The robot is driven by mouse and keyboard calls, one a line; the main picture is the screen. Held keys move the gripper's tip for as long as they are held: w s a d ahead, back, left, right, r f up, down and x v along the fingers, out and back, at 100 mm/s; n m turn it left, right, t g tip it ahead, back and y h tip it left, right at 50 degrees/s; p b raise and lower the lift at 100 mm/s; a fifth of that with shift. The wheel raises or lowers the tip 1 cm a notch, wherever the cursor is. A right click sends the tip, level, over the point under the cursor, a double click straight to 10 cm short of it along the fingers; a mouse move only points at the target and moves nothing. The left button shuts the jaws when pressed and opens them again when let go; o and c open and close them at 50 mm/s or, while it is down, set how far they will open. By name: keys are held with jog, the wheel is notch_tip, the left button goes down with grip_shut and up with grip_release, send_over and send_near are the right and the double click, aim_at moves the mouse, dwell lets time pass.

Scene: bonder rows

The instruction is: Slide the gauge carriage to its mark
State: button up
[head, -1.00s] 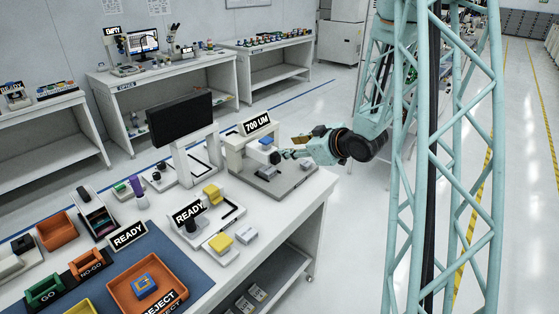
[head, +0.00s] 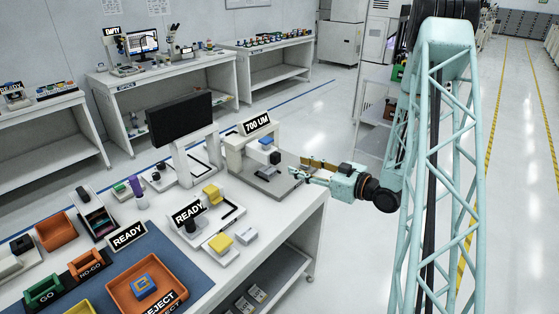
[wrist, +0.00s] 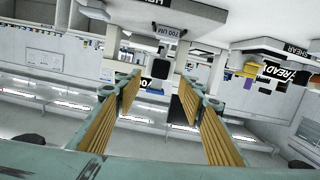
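The gauge (head: 236,150) is a pale frame under a "700 UM" sign (head: 256,124) on the near bench. A grey block with a blue cap (head: 266,141) and a dark lower end (head: 275,158) stands out from it, over a grey base plate (head: 288,186); it looks like the carriage. Its mark is too small to make out. My gripper (head: 298,174) is just right of this block, apart from it, near the plate's right edge. In the wrist view my gripper (wrist: 155,105) is open and empty, with a dark rounded square (wrist: 160,68) beyond the gap between its fingers.
A black monitor (head: 180,118) stands left of the gauge. READY signs (head: 188,211), yellow blocks (head: 220,242) and an orange reject bin (head: 125,292) are nearer on the bench. The floor (head: 345,255) right of the bench is clear.

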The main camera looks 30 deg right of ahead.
aim_at(278, 159)
jog(key=shift+s+d+f+m+t+y, duration=0.15)
jog(key=shift+s+d+f+t, duration=0.05)
jog(key=shift+s, duration=0.3)
jog(key=shift+s+d+f+m+t+y, duration=0.15)
jog(key=shift+s+f+t+y, duration=0.1)
jog(key=shift+s, duration=0.2)
jog(key=shift+s+d+f+m+t+y, duration=0.1)
jog(key=shift+s+d+f+t, duration=0.1)
jog(key=shift+s, duration=0.3)
jog(key=shift+w, duration=0.2)
jog(key=shift+b+x, duration=0.45)
jog(key=shift+x, duration=6.25)
jog(key=c, duration=1.1)
